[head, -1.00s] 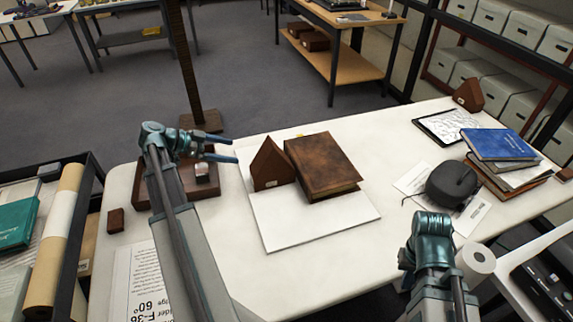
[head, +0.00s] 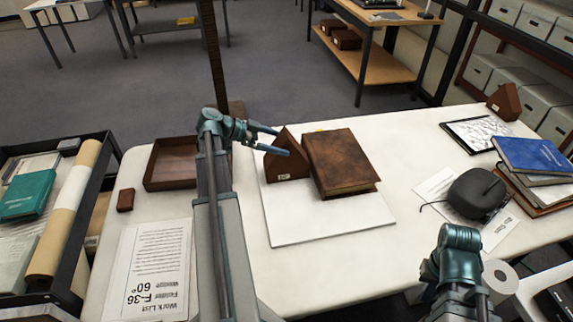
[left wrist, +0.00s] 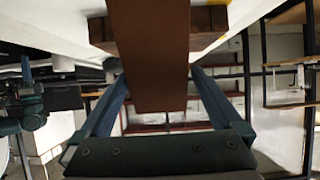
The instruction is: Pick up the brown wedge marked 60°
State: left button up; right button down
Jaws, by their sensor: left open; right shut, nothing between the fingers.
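A brown wedge (head: 286,168) with a small pale label stands on the white board, just left of a brown book; I cannot read its label. My left gripper (head: 284,142) is open at the wedge's upper part. In the left wrist view the open left gripper (left wrist: 158,85) has one finger on each side of the brown wedge (left wrist: 158,60), with gaps visible. Another brown wedge (head: 503,102) with a label stands at the far right of the table. My right arm shows at the bottom right, but its fingers are not visible.
The brown book (head: 340,165) is close beside the wedge on the white board (head: 325,225). A work list (head: 155,265) reads "Wedge 60°". A brown tray (head: 150,180), a small brown block (head: 125,200), a black mouse-like object (head: 475,193) and stacked books (head: 530,155) are around.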

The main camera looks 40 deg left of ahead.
aim_at(299, 147)
pick_arm(q)
jog(key=shift+w+d+f, duration=0.15)
jog(key=shift+w+d, duration=0.1)
jog(key=shift+w, duration=0.1)
jog(key=b+x, duration=0.2)
jog(key=x, duration=0.2)
jog(key=shift+d, duration=0.25)
jog(key=shift+w+d, duration=0.25)
jog(key=shift+w, duration=0.15)
jog(key=c, duration=1.5)
